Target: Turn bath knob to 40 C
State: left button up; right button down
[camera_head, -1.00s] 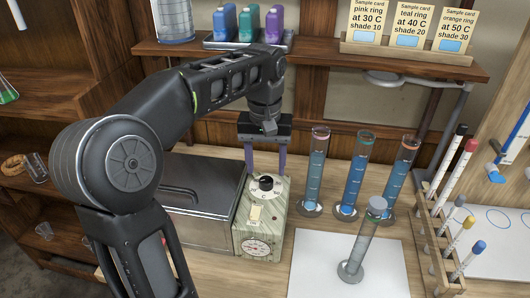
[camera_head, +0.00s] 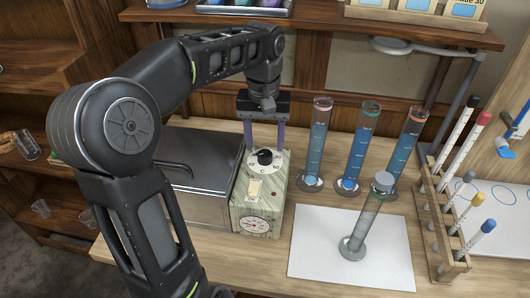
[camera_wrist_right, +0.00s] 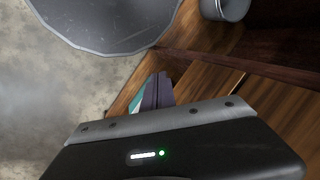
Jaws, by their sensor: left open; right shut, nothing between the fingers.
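The bath knob (camera_head: 264,157) is a black knob on a white dial, on the pale green control box at the right end of the metal bath (camera_head: 190,180). The dial's marks are too small to read its setting surely. My left gripper (camera_head: 264,146) is open and points down at the knob, one purple finger on each side. I cannot tell whether the fingers touch it. A round gauge (camera_head: 255,226) is on the box's front. My right gripper (camera_wrist_right: 156,92) is shut and empty in the right wrist view, away from the bath.
Several cylinders with blue liquid (camera_head: 357,150) stand close to the right of the box. Another cylinder (camera_head: 366,220) stands on a white sheet (camera_head: 310,262). A wooden rack (camera_head: 450,245) of capped sticks is at right.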

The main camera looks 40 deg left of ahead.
aim_at(265, 153)
pick_arm(q)
jog(key=shift+f, duration=1.7)
jog(key=shift+c, duration=0.3)
grip_shut()
